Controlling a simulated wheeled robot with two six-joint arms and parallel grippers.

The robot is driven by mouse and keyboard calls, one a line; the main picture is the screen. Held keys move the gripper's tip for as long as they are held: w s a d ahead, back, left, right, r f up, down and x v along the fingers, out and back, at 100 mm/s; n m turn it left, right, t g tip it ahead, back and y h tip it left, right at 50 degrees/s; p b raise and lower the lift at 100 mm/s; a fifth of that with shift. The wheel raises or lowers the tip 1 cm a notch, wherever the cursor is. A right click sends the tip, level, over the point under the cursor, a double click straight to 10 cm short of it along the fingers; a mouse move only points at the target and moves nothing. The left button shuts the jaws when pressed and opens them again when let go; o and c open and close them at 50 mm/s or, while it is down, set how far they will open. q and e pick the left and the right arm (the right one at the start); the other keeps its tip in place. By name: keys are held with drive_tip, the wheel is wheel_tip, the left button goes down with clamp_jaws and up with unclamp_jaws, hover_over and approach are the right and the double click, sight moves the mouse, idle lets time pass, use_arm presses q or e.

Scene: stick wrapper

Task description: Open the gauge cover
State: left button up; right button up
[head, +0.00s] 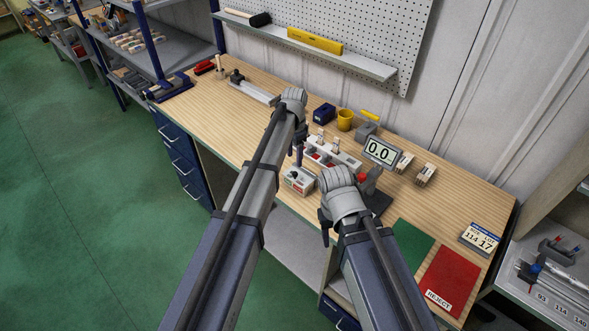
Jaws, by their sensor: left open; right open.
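The gauge (381,152) has a tilted display reading 0.0 and stands on the wooden bench right of centre. A red part (362,178) and a dark grey base (379,203) show below it, partly hidden by my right wrist. I cannot make out a separate cover or whether it is open. My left gripper (298,156) is open and points down above the bench, left of the gauge, near a small white box. My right gripper (325,228) is open, mostly hidden behind its own wrist, near the bench's front edge, left of and in front of the gauge.
A white box (298,181) and a grey rack with white-topped pieces (333,153) stand between the grippers. A yellow cup (345,121) and blue block (324,113) stand behind. Green (412,243) and red REJECT (447,281) mats lie at right. The bench's left part has clear room.

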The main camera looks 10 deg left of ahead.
sight(295, 173)
use_arm(q)
wheel_tip(295, 173, down, 8)
drive_tip(key=b, duration=0.7)
drive_tip(key=shift+r, duration=0.2)
clamp_jaws()
idle(1.0)
